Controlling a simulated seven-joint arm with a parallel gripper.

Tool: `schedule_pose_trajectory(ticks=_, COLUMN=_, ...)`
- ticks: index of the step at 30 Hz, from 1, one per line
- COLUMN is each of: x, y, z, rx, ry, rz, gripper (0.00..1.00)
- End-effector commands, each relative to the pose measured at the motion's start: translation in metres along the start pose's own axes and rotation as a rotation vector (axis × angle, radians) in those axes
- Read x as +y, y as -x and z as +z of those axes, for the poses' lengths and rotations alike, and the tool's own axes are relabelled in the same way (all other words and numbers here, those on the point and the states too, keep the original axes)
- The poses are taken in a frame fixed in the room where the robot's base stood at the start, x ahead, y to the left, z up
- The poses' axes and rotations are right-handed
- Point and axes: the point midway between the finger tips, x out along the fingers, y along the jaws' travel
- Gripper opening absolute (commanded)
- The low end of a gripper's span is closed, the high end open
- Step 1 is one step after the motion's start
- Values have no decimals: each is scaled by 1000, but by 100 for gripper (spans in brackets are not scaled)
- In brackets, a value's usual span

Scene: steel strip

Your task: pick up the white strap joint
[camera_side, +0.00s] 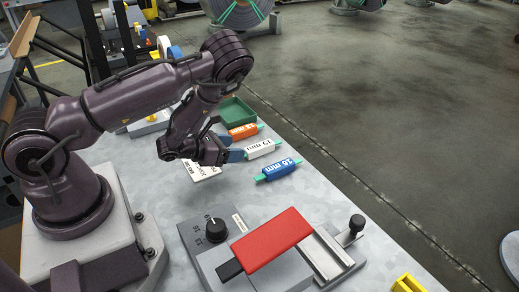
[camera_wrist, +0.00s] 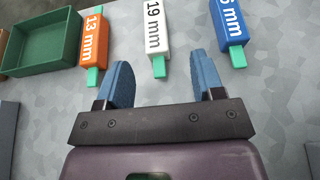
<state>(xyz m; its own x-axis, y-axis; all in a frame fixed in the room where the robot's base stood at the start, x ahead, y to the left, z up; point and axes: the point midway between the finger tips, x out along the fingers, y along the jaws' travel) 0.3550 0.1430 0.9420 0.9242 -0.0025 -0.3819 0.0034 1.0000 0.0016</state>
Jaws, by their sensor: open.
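The white strap joint (camera_wrist: 156,30) is marked 19 mm and has green ends. In the wrist view it lies ahead of my gripper, roughly in line with the gap between the fingers. It also shows in the side view (camera_side: 261,149), just right of the fingertips. My gripper (camera_wrist: 162,80) is open and empty, with two blue fingers; in the side view (camera_side: 238,156) it is low over the table. In the wrist view only the joint's near green end comes close to the finger gap, and its far end is cut off by the frame.
An orange 13 mm joint (camera_wrist: 94,38) lies left of the white one, and a blue one (camera_wrist: 232,22) lies right. A green tray (camera_wrist: 40,45) stands at far left. A device with a red handle (camera_side: 270,240) and black knob (camera_side: 215,230) stands at the table front.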

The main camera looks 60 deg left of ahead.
Motion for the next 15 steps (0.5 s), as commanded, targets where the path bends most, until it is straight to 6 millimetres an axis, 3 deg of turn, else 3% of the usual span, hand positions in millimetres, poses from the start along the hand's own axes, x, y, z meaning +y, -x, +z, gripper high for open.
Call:
schedule_pose_trajectory(ticks=3, x=1, y=-17, z=0, rx=-3, ry=1, rz=0, gripper=62)
schedule_pose_trajectory(ticks=10, x=3, y=-34, z=-1, rx=-1, ry=2, rz=3, gripper=62)
schedule_pose_trajectory(ticks=15, x=8, y=-60, z=-4, rx=-2, ry=2, rz=2, gripper=62)
